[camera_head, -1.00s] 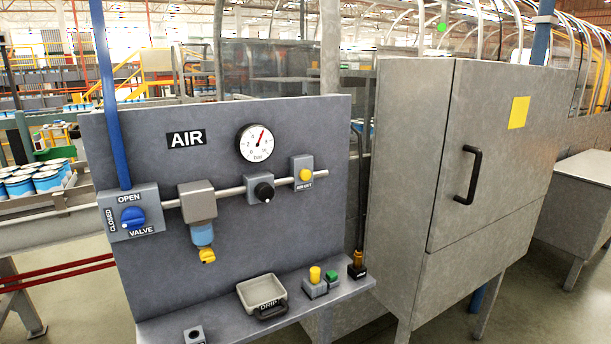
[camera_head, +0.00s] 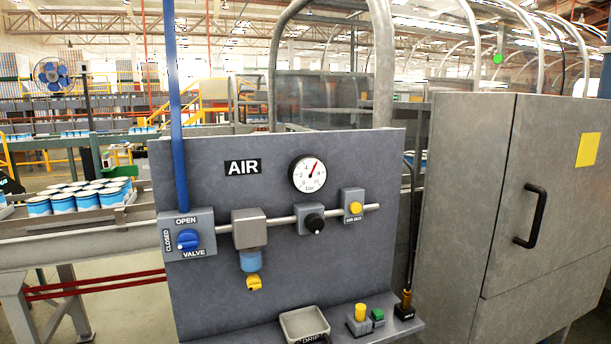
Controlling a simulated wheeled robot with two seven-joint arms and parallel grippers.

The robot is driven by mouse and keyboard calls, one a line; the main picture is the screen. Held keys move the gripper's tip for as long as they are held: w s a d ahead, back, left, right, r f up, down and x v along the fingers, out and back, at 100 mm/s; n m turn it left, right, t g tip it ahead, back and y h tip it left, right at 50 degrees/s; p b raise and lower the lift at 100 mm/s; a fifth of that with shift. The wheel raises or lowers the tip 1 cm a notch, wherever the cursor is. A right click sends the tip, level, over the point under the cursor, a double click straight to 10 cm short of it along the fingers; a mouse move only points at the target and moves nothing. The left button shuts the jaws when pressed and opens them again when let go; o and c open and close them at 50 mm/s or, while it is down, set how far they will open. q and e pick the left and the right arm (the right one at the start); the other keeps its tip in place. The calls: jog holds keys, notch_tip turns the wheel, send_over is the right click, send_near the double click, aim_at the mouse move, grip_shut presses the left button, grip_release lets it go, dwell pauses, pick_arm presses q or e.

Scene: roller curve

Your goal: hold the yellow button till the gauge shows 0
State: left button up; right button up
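The yellow button (camera_head: 355,208) sits on a small grey box at the right of the AIR panel (camera_head: 200,285), above an "AIR OUT" label. The round white gauge (camera_head: 308,174) is at the panel's top middle. Its red needle points up and to the right, well away from 0. Neither of my grippers is clearly in view, and nothing touches the button.
A blue valve knob (camera_head: 188,239), a black knob (camera_head: 313,223) and a filter with a yellow tip (camera_head: 254,283) are on the panel. The shelf below holds a drip tray (camera_head: 305,323) and a yellow peg (camera_head: 360,312). A grey cabinet (camera_head: 470,200) stands at right.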

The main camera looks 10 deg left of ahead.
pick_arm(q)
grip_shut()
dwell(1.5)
